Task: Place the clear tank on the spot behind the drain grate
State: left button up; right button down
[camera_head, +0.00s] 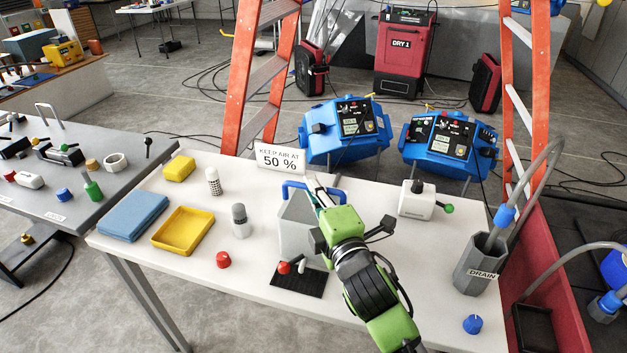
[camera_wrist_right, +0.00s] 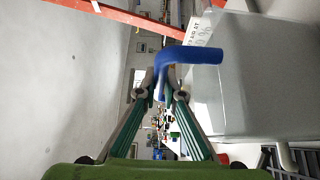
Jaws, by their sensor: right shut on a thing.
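The clear tank (camera_head: 293,232) is a greyish see-through box with a blue handle (camera_head: 297,186) on top. My right gripper (camera_head: 318,186), on the green arm, is shut on the handle; in the right wrist view the blue handle (camera_wrist_right: 190,56) runs between the fingertips (camera_wrist_right: 163,88). The tank is upright at the back edge of the drain grate (camera_head: 298,284), a flat black square on the white table. I cannot tell whether its base touches the table. A red knob and a white spout show at its lower front. My arm hides its right side. My left gripper is out of view.
A white sign (camera_head: 280,158) stands behind the tank. A white box (camera_head: 416,201) and the grey drain container (camera_head: 481,265) are to the right. A grey-capped bottle (camera_head: 240,222), red knob (camera_head: 223,260) and yellow tray (camera_head: 183,231) are left.

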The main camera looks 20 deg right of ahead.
jog(key=shift+r, duration=0.2)
jog(key=c, duration=2.2)
grip_release()
jog(key=shift+f, duration=0.25)
jog(key=shift+o, duration=0.2)
jog(key=shift+s, duration=0.1)
jog(key=shift+r, duration=0.1)
jog(key=s+b, duration=0.1)
jog(key=s, duration=1.1)
jog(key=shift+d, duration=0.2)
